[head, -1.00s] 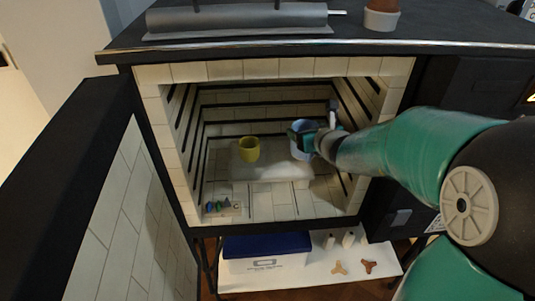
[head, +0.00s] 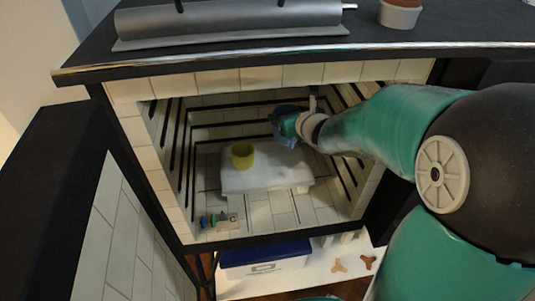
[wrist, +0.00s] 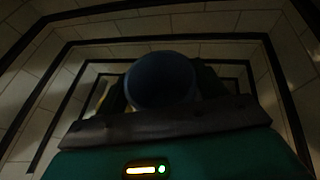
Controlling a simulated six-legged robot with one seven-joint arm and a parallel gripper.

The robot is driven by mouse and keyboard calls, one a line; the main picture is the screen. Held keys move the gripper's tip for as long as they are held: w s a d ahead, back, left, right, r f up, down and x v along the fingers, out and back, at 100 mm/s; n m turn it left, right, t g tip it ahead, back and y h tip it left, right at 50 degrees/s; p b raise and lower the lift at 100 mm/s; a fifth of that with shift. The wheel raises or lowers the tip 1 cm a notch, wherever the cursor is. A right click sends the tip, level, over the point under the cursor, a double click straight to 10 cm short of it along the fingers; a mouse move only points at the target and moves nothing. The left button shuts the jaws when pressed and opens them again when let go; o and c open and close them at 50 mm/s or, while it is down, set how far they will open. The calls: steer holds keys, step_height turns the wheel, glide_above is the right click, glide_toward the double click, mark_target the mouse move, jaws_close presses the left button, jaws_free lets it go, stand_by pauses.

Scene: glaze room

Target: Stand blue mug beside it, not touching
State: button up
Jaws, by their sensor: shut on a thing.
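The blue mug (head: 287,142) is in my gripper (head: 286,127), inside the kiln at the right rear of the white kiln shelf (head: 262,181). The gripper hides much of it in the head view. In the wrist view the mug (wrist: 160,80) is a dark blue round shape between the fingers. A yellow mug (head: 243,156) stands upright on the shelf, left of the blue mug, with a visible gap between them. A sliver of yellow shows at the left in the wrist view (wrist: 101,95). I cannot tell whether the blue mug touches the shelf.
Brick kiln walls (head: 163,166) with dark grooves enclose my gripper on the sides and back. Small coloured cones (head: 213,219) stand on the kiln floor at front left. A blue-lidded box (head: 265,254) is below the opening. The shelf's front is clear.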

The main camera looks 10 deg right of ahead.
mark_target(288, 142)
steer(key=f, duration=0.9)
steer(key=shift+s+d+f, duration=0.15)
steer(key=shift+s, duration=0.1)
steer(key=shift+f, duration=0.1)
steer(key=o, duration=1.2)
steer(key=shift+c, duration=0.2)
steer(key=shift+f, duration=0.1)
steer(key=shift+r, duration=0.2)
